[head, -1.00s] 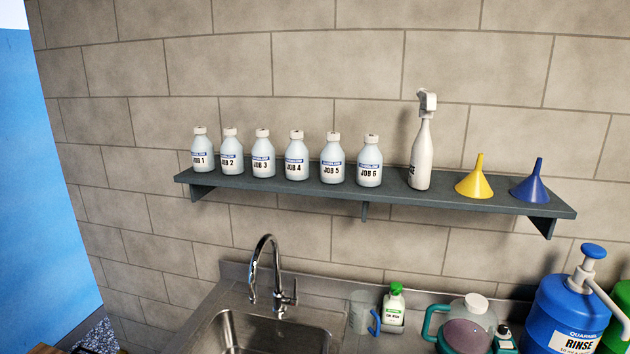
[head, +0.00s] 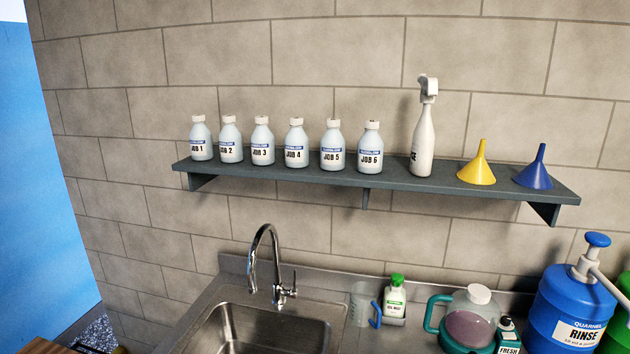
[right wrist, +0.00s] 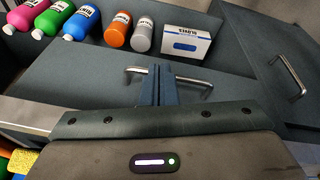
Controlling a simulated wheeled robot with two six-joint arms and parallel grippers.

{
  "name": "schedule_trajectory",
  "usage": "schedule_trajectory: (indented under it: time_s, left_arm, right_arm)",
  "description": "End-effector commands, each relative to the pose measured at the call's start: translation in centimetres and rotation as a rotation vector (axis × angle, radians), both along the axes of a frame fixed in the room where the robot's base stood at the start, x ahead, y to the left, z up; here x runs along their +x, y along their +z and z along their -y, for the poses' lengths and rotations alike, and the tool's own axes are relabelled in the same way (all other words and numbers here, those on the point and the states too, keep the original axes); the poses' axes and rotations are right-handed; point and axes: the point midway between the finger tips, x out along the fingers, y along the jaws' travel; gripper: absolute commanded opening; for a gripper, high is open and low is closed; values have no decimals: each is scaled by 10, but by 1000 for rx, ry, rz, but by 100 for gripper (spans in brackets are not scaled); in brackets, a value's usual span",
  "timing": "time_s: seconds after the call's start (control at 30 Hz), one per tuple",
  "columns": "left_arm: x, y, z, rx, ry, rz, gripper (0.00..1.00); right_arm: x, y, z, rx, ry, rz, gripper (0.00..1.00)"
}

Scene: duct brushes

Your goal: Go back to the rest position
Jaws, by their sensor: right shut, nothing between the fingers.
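My right gripper (right wrist: 160,84) shows in the right wrist view with its two dark blue fingers closed together and nothing between them. It points toward a dark drawer front with a metal handle (right wrist: 135,72); whether it touches the drawer cannot be told. Neither gripper shows in the head view, and my left gripper is in no frame.
The head view shows a wall shelf (head: 300,178) with labelled bottles, a spray bottle (head: 423,135) and two funnels. Below are a sink (head: 270,325) and a blue rinse container (head: 575,300). The right wrist view shows coloured bottles, a white box (right wrist: 186,45) and another handle (right wrist: 287,75).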

Motion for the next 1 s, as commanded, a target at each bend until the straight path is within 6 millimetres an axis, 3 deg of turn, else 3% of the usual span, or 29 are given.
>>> schedule_trajectory:
  time_s: [0.03,0.17,0.3,0.47,0.6,0.7,0.8,1.0]
  left_arm:
    - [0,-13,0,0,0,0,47]
    - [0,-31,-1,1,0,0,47]
    - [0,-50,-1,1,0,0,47]
    - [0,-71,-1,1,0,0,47]
    - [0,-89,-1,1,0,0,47]
    - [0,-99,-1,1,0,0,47]
    - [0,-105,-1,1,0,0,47]
    - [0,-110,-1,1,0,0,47]
  right_arm:
    - [-2,-39,2,1,-3,-16,0]
    - [-12,-128,9,2,-11,-41,0]
    - [-37,-218,16,3,-19,-69,0]
    - [-80,-311,22,6,-27,-100,0]
    - [-128,-378,25,9,-35,-129,0]
    - [-161,-413,26,11,-39,-143,0]
    - [-187,-434,26,12,-42,-155,0]
    - [-212,-450,26,13,-44,-163,0]
